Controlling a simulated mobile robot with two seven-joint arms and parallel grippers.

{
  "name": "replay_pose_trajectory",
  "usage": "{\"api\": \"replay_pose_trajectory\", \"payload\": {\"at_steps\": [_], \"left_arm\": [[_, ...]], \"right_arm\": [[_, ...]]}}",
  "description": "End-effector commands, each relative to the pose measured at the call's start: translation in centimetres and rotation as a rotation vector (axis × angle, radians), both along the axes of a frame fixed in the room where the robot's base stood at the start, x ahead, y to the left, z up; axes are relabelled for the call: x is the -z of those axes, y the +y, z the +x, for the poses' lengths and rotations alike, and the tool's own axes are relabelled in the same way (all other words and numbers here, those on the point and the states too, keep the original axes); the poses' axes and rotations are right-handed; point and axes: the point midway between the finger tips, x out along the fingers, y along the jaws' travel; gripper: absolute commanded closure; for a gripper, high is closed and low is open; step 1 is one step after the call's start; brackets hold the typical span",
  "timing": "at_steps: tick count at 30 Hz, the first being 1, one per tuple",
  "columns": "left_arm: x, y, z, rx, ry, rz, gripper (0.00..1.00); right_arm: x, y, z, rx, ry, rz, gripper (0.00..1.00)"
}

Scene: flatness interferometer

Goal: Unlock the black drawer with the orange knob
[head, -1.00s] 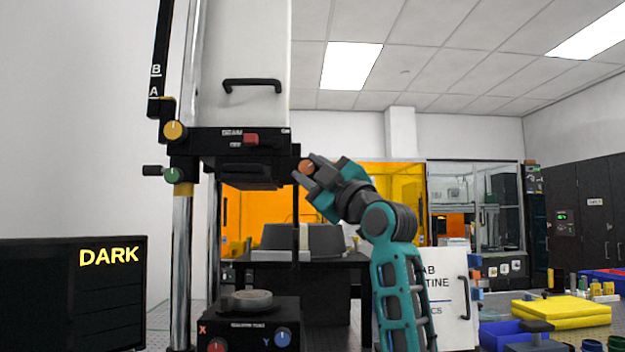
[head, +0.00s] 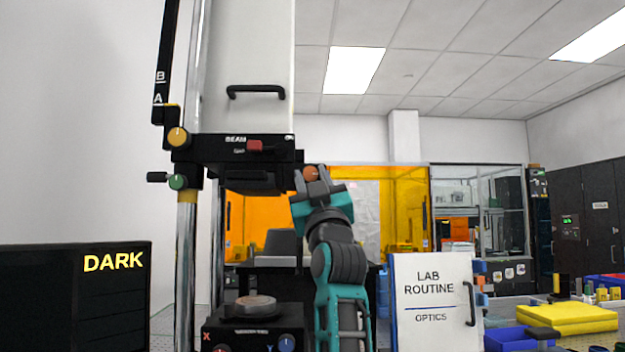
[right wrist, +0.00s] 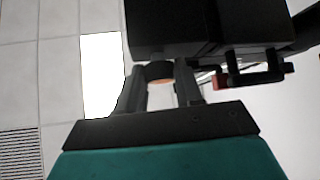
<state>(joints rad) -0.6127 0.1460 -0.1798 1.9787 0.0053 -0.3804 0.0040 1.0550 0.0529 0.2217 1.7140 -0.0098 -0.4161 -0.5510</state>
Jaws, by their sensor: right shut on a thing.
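The orange knob (head: 310,173) sits at the right side of the black instrument head (head: 262,150). My right gripper (head: 311,178) is shut on the orange knob, with one finger on each side of it. In the right wrist view the orange knob (right wrist: 160,72) shows between the fingers, partly hidden, under a black block. The black drawer (head: 258,180) appears to be the dark tray under the instrument head; it looks pushed in. My left gripper is in neither view.
A red switch (head: 255,146) sits on the head's front. Yellow (head: 178,137) and green (head: 177,182) knobs are by the chrome column. A stage (head: 252,325) with a round disc stands below. A "LAB ROUTINE" board (head: 432,300) stands at right.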

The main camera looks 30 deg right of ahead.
Motion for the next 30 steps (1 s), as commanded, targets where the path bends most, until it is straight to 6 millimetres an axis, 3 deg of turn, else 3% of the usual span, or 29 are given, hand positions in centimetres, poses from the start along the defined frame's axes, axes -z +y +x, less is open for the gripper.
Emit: {"api": "replay_pose_trajectory", "payload": {"at_steps": [12, 13, 18, 21, 30], "left_arm": [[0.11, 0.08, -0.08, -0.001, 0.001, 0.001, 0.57], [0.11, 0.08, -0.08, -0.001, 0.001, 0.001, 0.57], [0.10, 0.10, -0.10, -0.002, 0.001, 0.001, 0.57], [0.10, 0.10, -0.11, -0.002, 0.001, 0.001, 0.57], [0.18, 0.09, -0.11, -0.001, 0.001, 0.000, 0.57]], "right_arm": [[0.45, 0.06, 0.28, -0.003, 0.006, 0.009, 0.95], [0.45, 0.06, 0.28, -0.004, 0.007, 0.008, 0.64], [0.31, 0.04, 0.21, -0.003, 0.004, 0.008, 0.47], [0.23, 0.03, 0.15, -0.002, 0.002, 0.007, 0.39], [0.37, 0.09, -0.14, -0.001, -0.001, 0.006, 0.39]]}}
